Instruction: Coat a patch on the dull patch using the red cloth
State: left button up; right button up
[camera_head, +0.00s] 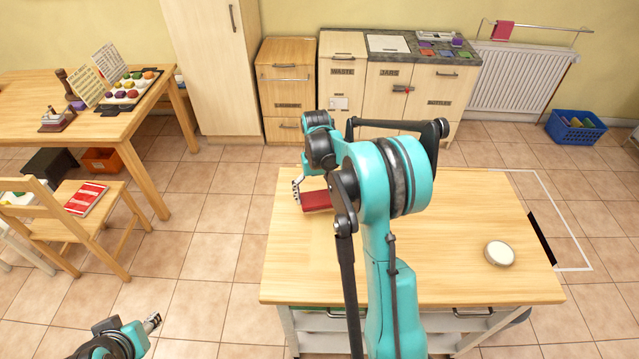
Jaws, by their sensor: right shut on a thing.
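The red cloth (316,201) is a folded-looking red block at the left part of the wooden worktable (460,270), partly hidden behind my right arm. My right gripper (299,191) is shut on it at its left end. The cloth is at or just above the tabletop; I cannot tell if it touches. A slightly paler area (290,250) shows on the wood in front of the cloth; I cannot tell if this is the dull patch. My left gripper (152,322) is low at the left, over the floor, away from the table; its fingers are too small to read.
A round white-topped tin (499,253) stands on the table's right side. My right arm covers the table's middle. A chair (75,220) and a desk (150,120) stand at the left. Cabinets (285,90) line the back wall. A blue crate (576,127) sits at the far right.

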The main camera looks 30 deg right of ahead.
jog(key=shift+w+r+p, duration=0.1)
jog(key=shift+r+p, duration=0.4)
jog(key=shift+r, duration=0.4)
jog(key=shift+r+p, duration=0.45)
jog(key=shift+r, duration=0.5)
